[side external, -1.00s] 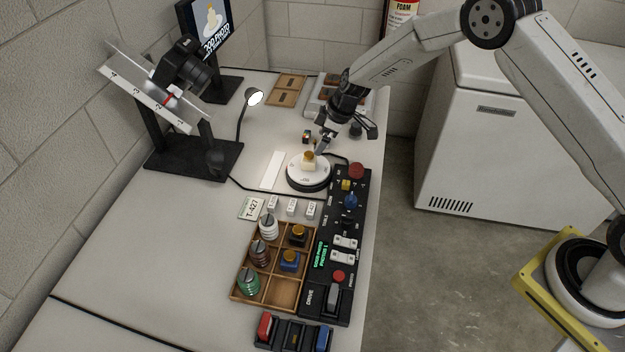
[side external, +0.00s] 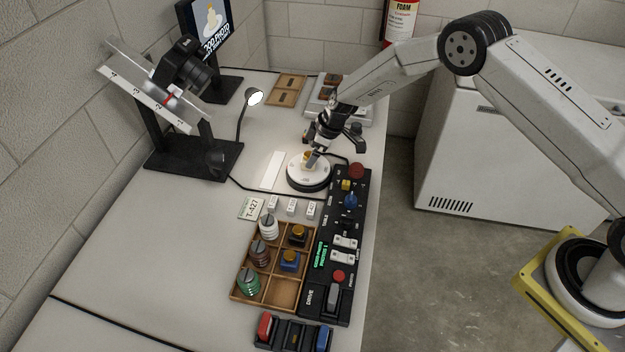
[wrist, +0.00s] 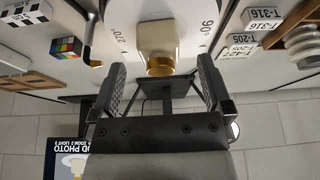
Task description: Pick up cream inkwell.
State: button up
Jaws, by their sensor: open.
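The cream inkwell (wrist: 159,40) with its gold-coloured cap stands on the round white turntable (wrist: 118,22). In the side view the inkwell (side external: 306,157) is partly hidden by my gripper (side external: 312,158), and the turntable (side external: 296,172) shows around it. In the wrist view my gripper (wrist: 161,82) is open, with one finger on each side of the inkwell's cap end. Gaps show between the fingers and the inkwell, and nothing is held.
A wooden tray (side external: 265,290) with several bottles stands nearer the camera, beside a black control panel (side external: 318,290). A lamp (side external: 254,97) and a camera on a stand (side external: 180,65) are to the left. Small label cards (side external: 291,206) lie before the turntable.

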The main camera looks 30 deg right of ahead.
jog(key=shift+x, duration=1.25)
grip_shut()
